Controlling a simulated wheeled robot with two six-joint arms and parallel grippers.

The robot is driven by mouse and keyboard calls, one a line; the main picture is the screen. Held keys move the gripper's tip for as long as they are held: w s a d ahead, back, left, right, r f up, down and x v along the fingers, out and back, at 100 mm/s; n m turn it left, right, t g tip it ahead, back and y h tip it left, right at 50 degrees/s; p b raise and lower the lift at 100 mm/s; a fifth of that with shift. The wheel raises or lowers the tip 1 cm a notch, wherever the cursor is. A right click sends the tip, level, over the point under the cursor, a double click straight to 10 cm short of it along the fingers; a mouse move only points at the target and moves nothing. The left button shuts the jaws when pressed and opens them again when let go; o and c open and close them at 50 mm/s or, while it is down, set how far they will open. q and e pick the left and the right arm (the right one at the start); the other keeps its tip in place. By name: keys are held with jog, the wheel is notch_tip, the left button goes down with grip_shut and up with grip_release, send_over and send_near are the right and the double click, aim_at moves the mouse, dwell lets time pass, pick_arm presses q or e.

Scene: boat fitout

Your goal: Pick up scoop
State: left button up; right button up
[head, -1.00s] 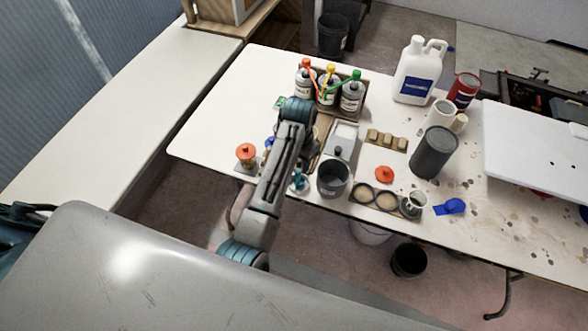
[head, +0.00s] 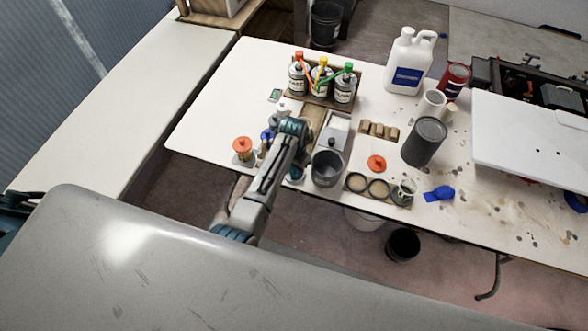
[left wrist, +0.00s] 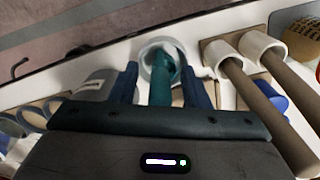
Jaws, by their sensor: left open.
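A teal handle, which I take to be the scoop (left wrist: 161,85), stands in a small white cup (left wrist: 148,50) in the left wrist view. My left gripper (left wrist: 162,70) is open, with one dark blue finger on each side of the handle. I cannot tell whether either finger touches it. In the head view my left arm reaches over the table's near edge and hides most of the gripper and the scoop. My right gripper is not in view.
A dark grey pot (head: 327,169) stands right of the scoop's cup, and an orange-topped jar (head: 243,150) stands left. Two brown handles in white tubes (left wrist: 228,52) are close by. Capped bottles (head: 321,84) stand behind. The table's (head: 205,130) left end is clear.

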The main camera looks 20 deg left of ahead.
pick_arm(q)
jog(key=shift+f, duration=0.15)
grip_shut()
jog(key=shift+w+r, duration=0.1)
jog(key=shift+r, duration=0.1)
